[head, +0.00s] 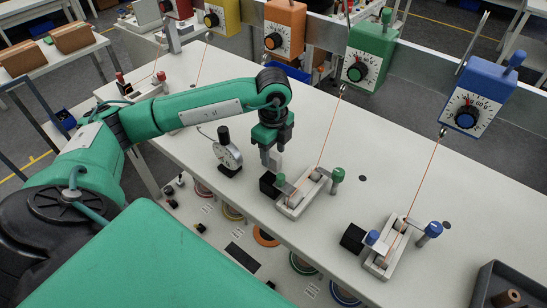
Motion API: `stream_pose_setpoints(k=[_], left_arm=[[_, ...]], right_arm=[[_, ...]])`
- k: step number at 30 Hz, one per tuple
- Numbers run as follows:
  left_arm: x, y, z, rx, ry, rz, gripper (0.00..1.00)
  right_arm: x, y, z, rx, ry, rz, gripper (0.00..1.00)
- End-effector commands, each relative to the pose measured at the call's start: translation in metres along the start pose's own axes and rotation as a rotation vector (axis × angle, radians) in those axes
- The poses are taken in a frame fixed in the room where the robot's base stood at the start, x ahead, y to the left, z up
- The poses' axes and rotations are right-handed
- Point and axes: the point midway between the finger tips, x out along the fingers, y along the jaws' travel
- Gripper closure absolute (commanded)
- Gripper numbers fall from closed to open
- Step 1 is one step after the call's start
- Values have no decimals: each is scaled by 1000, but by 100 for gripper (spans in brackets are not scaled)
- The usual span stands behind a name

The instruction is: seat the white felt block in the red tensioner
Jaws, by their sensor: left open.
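The red tensioner (179,8) hangs on the rail at the top left, cut off by the picture's upper edge. An orange line runs from near it down to a red-knobbed fixture (140,86) on the table. My left gripper (271,160) points down above the table and is open. It is just above and behind a black block (268,185) beside the green-knobbed fixture. A small pale patch shows at its fingertips; I cannot tell whether it is a finger or the white felt block. I cannot pick out the felt block elsewhere. My right gripper is not in view.
A dial gauge (228,152) stands left of my gripper. A blue-knobbed fixture (388,246) and a dark bin (490,285) are at right.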

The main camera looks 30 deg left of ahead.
Motion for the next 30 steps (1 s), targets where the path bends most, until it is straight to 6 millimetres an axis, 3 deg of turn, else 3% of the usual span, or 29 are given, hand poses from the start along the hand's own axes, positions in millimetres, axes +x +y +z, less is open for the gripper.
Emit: stream_pose_setpoints(k=[4,11,18,30], left_arm=[[12,0,-1,1,0,0,51],[13,0,-1,2,1,-1,53],[13,0,-1,2,1,-1,98],[7,0,-1,2,1,-2,100]], right_arm=[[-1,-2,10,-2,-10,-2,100],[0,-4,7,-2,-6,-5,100],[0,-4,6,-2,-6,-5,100],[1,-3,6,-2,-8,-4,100]])
